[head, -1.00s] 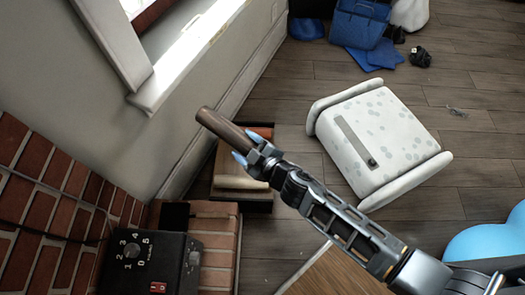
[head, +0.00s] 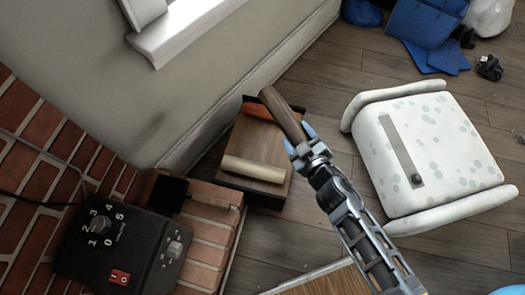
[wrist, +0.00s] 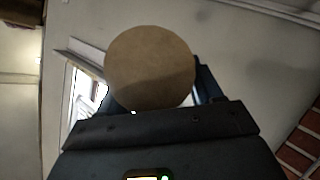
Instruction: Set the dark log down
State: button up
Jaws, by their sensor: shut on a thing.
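The dark log (head: 281,112) is a brown cylinder. My gripper (head: 302,141) is shut on it near its lower end, and the log points up and left in the head view. It overlaps the right edge of a low wooden box (head: 240,150) in that view; I cannot tell whether it touches it. In the wrist view the round tan end of the log (wrist: 150,67) fills the middle, and the finger tips are mostly hidden.
A pale log (head: 254,168) and an orange-brown piece (head: 257,111) lie on the box. A brick hearth (head: 205,225) with a black control box (head: 120,245) stands at lower left. A white spotted seat (head: 435,150) is right. Floor shows between.

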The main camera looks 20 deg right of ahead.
notch_tip(320, 180, down, 9)
jog(key=b, duration=0.7)
jog(key=shift+d+r+b, duration=0.15)
jog(key=shift+b, duration=0.2)
jog(key=shift+f, duration=0.25)
jog(key=shift+f, duration=0.1)
